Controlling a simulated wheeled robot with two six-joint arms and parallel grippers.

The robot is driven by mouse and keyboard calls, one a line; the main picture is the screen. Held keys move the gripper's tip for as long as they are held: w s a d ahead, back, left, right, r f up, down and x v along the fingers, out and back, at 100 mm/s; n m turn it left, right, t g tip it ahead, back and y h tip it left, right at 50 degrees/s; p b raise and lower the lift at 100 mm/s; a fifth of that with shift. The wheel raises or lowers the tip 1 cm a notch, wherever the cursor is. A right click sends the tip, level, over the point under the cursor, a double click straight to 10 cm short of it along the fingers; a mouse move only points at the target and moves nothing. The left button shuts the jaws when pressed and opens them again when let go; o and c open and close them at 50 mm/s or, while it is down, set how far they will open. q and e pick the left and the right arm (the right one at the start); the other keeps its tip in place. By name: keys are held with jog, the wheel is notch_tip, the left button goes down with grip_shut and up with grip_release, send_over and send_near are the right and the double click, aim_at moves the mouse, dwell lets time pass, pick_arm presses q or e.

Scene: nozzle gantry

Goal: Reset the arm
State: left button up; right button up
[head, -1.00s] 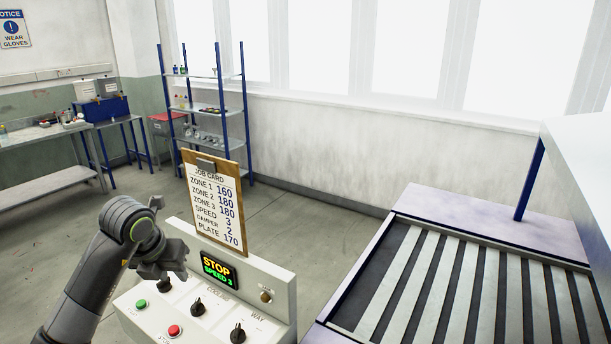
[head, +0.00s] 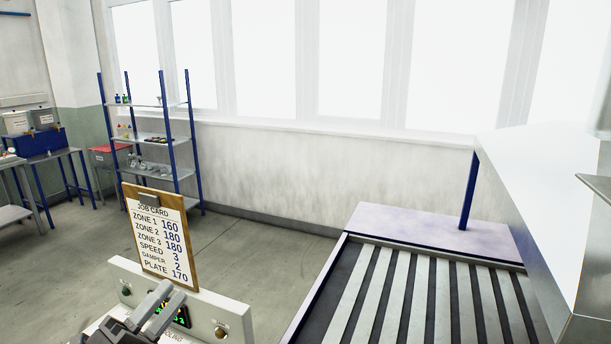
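My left gripper (head: 158,310) is at the bottom of the head view, in front of the control panel (head: 205,302). Its two grey fingers stand apart, and part of the lit display (head: 181,315) shows between and beside them. The gripper seems empty; I cannot tell whether it touches the panel. Most of my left arm is below the picture edge. My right gripper is not in view.
A job card on a clipboard (head: 160,236) stands at the panel's back edge. A slatted conveyor (head: 425,300) lies to the right, beside a large white housing (head: 540,190). A blue-post shelf (head: 155,138) stands behind. Floor (head: 265,250) between is clear.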

pick_arm(q)
jog(key=s+a+f+n+t+y, duration=0.1)
jog(key=a+f+n+y, duration=0.2)
jog(key=a+n+y, duration=0.45)
jog(key=s+a+f+n+t+y, duration=0.1)
jog(key=s+a+f+n+y, duration=0.2)
jog(key=n+y, duration=0.75)
jog(key=s+a+f+n+g+y, duration=0.1)
jog(key=s+a+f+n+g, duration=0.15)
jog(key=f+g, duration=0.2)
jog(key=s+a+f+n+g+y, duration=0.1)
jog(key=a+f+n+g, duration=0.1)
jog(key=f+n+g, duration=0.3)
jog(key=s+d+f+n+g+h, duration=0.1)
jog(key=s+d+f+g+h, duration=0.2)
jog(key=s+f, duration=0.55)
jog(key=s+d+f+n+g+h, duration=0.15)
jog(key=s+d+f+g, duration=0.3)
jog(key=s+f, duration=0.45)
notch_tip(320, 180, down, 30)
jog(key=s+a+g+b, duration=0.1)
jog(key=a+g+b, duration=0.15)
jog(key=b, duration=0.35)
jog(key=s+d+f+b, duration=0.1)
jog(key=s+f+b, duration=0.2)
jog(key=s+f, duration=1.1)
notch_tip(320, 180, down, 4)
jog(key=shift+s+f+m+g+h+b, duration=0.25)
jog(key=shift+m+g+h+b, duration=0.1)
jog(key=shift+m+h+b, duration=0.1)
